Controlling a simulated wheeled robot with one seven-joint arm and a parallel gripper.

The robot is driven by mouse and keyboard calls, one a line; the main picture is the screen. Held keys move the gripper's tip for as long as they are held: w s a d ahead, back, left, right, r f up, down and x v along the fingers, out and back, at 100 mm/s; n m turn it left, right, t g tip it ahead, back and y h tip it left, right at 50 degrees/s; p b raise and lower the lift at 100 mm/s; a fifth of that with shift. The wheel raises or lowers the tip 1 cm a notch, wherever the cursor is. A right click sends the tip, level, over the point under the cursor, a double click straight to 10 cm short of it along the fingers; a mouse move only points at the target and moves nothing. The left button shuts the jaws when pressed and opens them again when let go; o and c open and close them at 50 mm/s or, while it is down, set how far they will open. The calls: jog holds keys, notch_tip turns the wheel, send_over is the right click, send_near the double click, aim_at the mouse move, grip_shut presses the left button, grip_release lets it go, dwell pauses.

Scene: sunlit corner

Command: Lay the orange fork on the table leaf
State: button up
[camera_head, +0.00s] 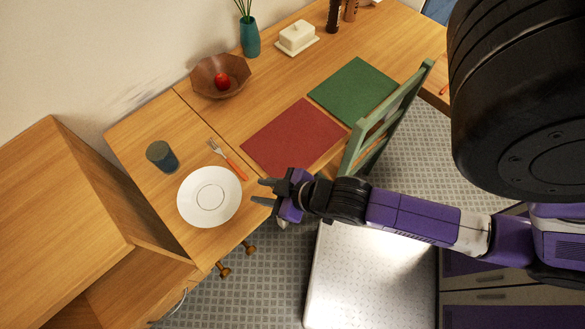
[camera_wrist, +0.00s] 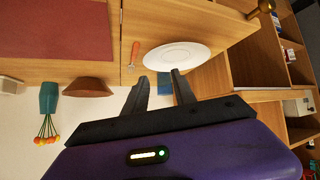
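The fork (camera_head: 236,171) has an orange handle and metal tines. It lies flat on the table leaf (camera_head: 135,132), close to the seam with the main tabletop, just above and right of the white plate (camera_head: 209,197). In the wrist view the fork (camera_wrist: 135,51) lies between the seam and the plate (camera_wrist: 177,55). My gripper (camera_head: 264,191) is open and empty, to the right of the plate and below the fork in the head view. Its two fingers (camera_wrist: 160,88) are apart in the wrist view and nothing is between them.
A dark blue cup (camera_head: 161,156) stands on the leaf left of the fork. The main tabletop holds a red mat (camera_head: 291,138), a green mat (camera_head: 353,92), a brown bowl (camera_head: 206,84) with a red apple and a teal vase (camera_head: 250,38). A green chair (camera_head: 385,115) stands at its edge.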

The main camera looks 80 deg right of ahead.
jog(key=s+a+r+t+y, duration=0.1)
jog(key=s+a+r, duration=0.3)
jog(key=r, duration=0.4)
jog(key=s+a+r+t+y, duration=0.1)
jog(key=s+a+r+t, duration=0.2)
jog(key=r, duration=0.6)
jog(key=shift+s+a+n+t, duration=0.4)
jog(key=shift+s+a, duration=0.15)
jog(key=shift+s, duration=0.35)
notch_tip(320, 180, down, 3)
jog(key=b, duration=0.3)
jog(key=shift+f, duration=0.15)
jog(key=shift+s, duration=0.1)
